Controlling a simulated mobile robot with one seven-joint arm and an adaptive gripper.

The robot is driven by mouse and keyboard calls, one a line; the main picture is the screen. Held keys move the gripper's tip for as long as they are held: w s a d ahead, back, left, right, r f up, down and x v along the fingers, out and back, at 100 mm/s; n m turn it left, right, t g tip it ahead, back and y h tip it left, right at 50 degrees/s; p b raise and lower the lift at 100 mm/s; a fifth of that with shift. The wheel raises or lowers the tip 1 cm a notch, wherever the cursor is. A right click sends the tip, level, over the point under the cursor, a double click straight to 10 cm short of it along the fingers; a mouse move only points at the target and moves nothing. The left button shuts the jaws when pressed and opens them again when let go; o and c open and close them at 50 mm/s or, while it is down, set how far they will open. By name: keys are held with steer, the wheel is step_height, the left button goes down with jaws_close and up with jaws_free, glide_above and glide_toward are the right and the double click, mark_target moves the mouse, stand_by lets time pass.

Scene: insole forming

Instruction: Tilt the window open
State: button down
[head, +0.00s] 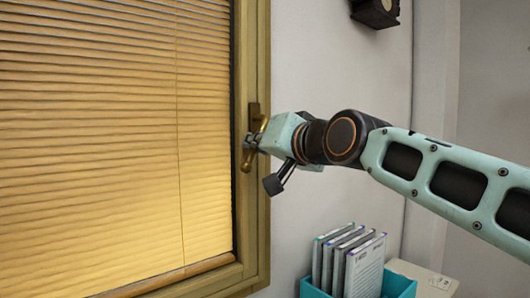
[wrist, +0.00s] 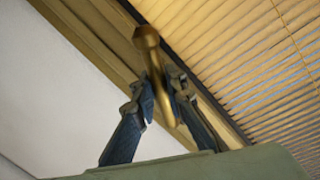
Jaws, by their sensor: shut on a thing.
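The window (head: 120,130) fills the left of the head view, with a wooden frame and a lowered yellow blind. No gap shows between sash and frame. My gripper (head: 256,143) comes from the right and is shut on the handle. In the wrist view, the handle (wrist: 148,40) passes between the two dark fingers of my gripper (wrist: 162,90), its rounded end sticking out past them. The fingers hide part of it.
A teal box (head: 398,286) with several upright books or folders (head: 364,268) stands below my arm. A dark object (head: 376,12) hangs on the wall at the top. The grey wall (head: 310,60) right of the window is otherwise bare.

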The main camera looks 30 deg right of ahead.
mark_target(243, 120)
steer(key=shift+a+r+m, duration=0.3)
steer(key=shift+a+m, duration=0.15)
steer(key=shift+m, duration=0.35)
steer(key=m, duration=0.1)
steer(key=a+r+m+g, duration=0.1)
steer(key=m, duration=0.1)
steer(key=shift+a+r+y+p, duration=0.15)
steer(key=shift+r+y+p, duration=0.15)
steer(key=shift+y, duration=0.1)
steer(key=r+m, duration=0.1)
steer(key=m+p, duration=0.1)
steer(key=m, duration=0.1)
steer(key=shift+s+a+r+y, duration=0.1)
steer(key=shift+a+r+y, duration=0.25)
steer(key=shift+y, duration=0.05)
steer(key=shift+a+r+m+y+p, duration=0.15)
steer(key=shift+r+m+y+p, duration=0.45)
steer(key=shift+m, duration=0.4)
